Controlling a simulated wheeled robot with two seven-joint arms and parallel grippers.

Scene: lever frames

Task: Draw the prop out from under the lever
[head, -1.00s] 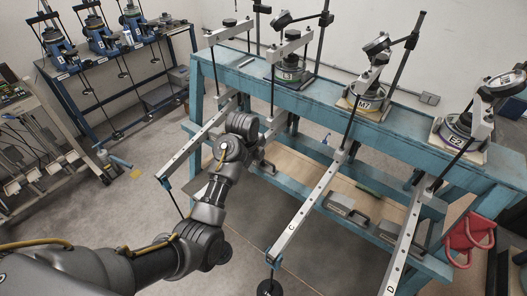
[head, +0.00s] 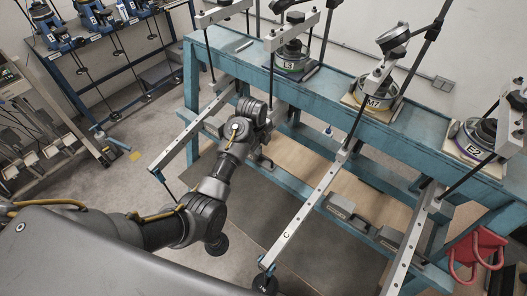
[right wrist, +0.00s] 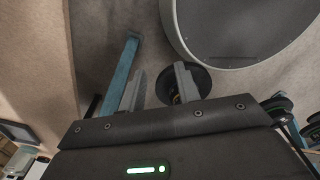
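Three long pale metal levers with rows of holes jut out from the teal bench in the head view: a left lever (head: 188,142), the middle lever C (head: 301,214) and the right lever D (head: 408,248). I cannot pick out the prop for certain; my left arm covers part of the area by the left lever. My left gripper (head: 264,160) is beside that lever, below the bench top, and its fingers are too hidden to judge. My right gripper (right wrist: 160,84) shows in the right wrist view with its two fingers apart and nothing between them.
The teal bench (head: 335,103) carries round cells marked L3, M7 (head: 377,98) and E2 (head: 472,144). A dark round weight (head: 264,284) hangs at lever C's end. A blue bar (right wrist: 122,72) and black disc (right wrist: 199,82) are near my right fingers.

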